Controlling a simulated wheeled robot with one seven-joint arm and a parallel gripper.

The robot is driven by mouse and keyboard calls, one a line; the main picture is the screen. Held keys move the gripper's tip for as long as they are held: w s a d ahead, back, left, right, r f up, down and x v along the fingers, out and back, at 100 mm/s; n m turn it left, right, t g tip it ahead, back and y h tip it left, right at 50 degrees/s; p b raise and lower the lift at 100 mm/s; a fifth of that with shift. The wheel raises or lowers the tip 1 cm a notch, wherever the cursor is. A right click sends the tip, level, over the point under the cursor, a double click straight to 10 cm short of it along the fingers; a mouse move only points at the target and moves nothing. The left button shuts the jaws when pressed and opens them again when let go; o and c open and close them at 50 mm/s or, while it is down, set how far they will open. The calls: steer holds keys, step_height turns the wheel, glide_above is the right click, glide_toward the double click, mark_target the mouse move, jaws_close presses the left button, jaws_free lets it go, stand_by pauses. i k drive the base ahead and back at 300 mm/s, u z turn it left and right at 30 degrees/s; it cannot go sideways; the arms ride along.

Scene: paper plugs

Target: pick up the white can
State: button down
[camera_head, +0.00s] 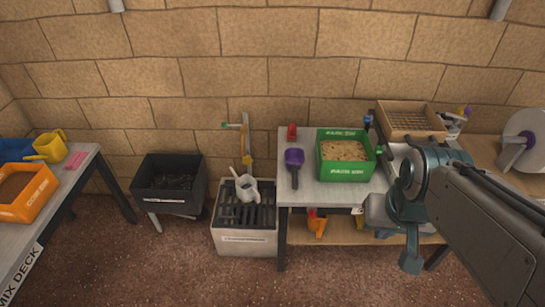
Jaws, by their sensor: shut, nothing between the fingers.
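A white can (247,188), which looks like a small watering can with its thin spout pointing up and to the left, sits on the dark slatted top of a pale bin (246,243) by the wall. My gripper (411,262) is at the right, in front of the bench, pointing down. It is shut and empty, well apart from the can and to its right. My arm hides part of the bench's right end.
The bench (337,193) right of the bin bears a green tray (345,174), a purple scoop (294,158) and a wooden crate (405,135). A black tub (166,207) stands left of the bin. A yellow can (52,145) and orange tray (39,211) are far left. Floor in front is clear.

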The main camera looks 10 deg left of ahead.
mark_target(246, 185)
steer(key=z, duration=0.05)
steer(key=k, duration=0.55)
steer(key=u, duration=0.95)
steer(key=i, duration=0.75)
steer(key=u, duration=0.5)
steer(key=i, duration=0.75)
steer(key=z, duration=0.7)
steer(key=i, duration=0.5)
steer(key=z, duration=0.45)
